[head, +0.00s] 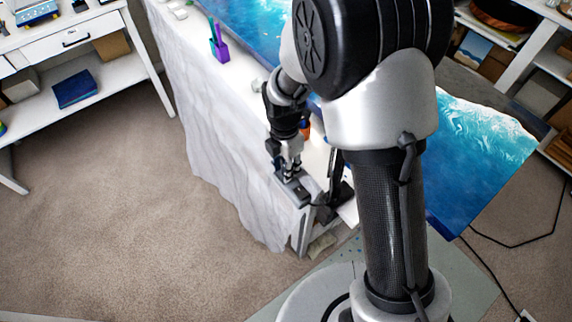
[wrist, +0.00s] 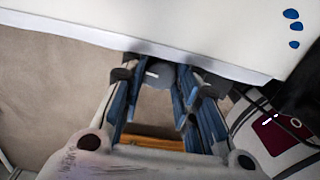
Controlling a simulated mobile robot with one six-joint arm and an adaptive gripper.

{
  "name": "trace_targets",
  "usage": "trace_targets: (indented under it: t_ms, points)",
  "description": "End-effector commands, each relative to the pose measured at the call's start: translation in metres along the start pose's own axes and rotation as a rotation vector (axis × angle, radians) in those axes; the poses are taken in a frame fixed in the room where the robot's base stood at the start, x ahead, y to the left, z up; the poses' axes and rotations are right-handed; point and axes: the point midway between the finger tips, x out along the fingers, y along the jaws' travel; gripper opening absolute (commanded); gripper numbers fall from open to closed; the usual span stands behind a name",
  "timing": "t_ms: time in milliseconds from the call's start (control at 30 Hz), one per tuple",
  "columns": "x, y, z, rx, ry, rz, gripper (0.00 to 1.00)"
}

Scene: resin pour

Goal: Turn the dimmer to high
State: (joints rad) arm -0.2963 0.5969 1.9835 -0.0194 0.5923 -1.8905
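The dimmer appears as a small dark box (head: 297,191) at the near corner of the white-draped table. In the wrist view its round grey knob (wrist: 161,76) with a short white mark shows between my fingertips. My gripper (head: 289,172) points down right over the dimmer. In the wrist view its two fingers (wrist: 160,82) are parted on either side of the knob, with a gap visible. Whether either finger touches the knob is unclear. Most of the dimmer's body is hidden by the fingers, and its scale cannot be read.
A blue resin tabletop (head: 475,165) lies behind and right of my arm. A purple cup (head: 219,45) stands farther along the draped table (head: 215,140). An orange item (head: 305,130) is close behind my gripper. Open carpet (head: 120,215) lies to the left.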

Motion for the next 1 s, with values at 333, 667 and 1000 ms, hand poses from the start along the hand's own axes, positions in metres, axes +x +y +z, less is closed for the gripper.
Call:
trace_targets:
  t_ms: [333,667,1000]
  points:
    - [-0.0002,0.0001,0.0,0.0,0.0,0.0,0.03]
    - [-0.0017,-0.0002,0.0003,0.207,0.007,-0.001,0.03]
    - [-0.0002,0.0002,0.0004,0.271,0.009,0.0,0.03]
